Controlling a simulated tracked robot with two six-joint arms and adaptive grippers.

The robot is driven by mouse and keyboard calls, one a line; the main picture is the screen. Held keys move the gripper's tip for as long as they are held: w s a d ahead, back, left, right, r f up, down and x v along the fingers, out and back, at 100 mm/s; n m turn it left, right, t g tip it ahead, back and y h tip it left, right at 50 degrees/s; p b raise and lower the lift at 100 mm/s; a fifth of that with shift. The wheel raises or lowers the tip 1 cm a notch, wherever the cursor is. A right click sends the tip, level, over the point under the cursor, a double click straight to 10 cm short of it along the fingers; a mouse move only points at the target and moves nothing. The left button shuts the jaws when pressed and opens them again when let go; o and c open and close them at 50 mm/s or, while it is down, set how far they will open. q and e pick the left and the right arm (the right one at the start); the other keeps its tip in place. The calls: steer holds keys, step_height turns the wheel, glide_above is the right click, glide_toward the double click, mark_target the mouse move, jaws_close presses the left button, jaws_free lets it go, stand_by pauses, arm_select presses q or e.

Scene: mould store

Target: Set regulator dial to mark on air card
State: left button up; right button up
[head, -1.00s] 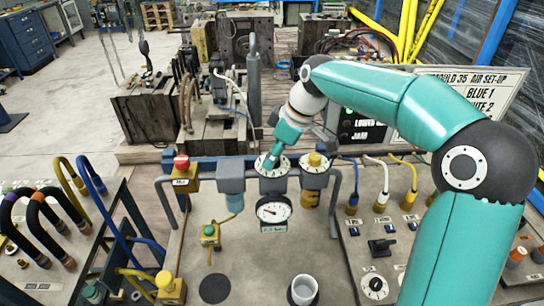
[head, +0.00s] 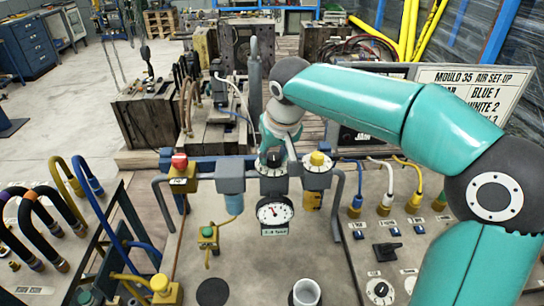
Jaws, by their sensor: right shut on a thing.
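The regulator dial (head: 262,170) is a white marked ring on the rail of the air panel, with a pressure gauge (head: 273,212) below it. My right gripper (head: 275,160) reaches down from above and is shut on the dial's knob. Fingers and wrist hide the knob and part of the scale. The gauge needle points up and to the left; its figures are too small to read. The air card (head: 478,95) stands behind at the right. It reads "MOULD 35 AIR SET-UP", with "BLUE 1" and "WHITE 2"; my right arm covers part of it. My left gripper is not in view.
A second white dial with a yellow knob (head: 317,158) sits close to the right of my gripper. A red-topped yellow valve (head: 181,170) is on the left. Blue, white and yellow hoses (head: 384,185) stand at the right. A white cup (head: 306,293) stands at the front.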

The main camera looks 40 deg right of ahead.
steer(key=m+h, duration=0.1)
steer(key=m, duration=0.1)
steer(key=m+g, duration=0.1)
steer(key=m, duration=0.2)
steer(key=shift+w+a+m+h+b, duration=0.15)
steer(key=shift+m+h+b, duration=0.15)
steer(key=shift+h+b, duration=0.1)
stand_by(0.3)
steer(key=o, duration=1.1)
steer(key=shift+o, duration=0.2)
steer(key=v, duration=1.2)
steer(key=shift+w, duration=0.15)
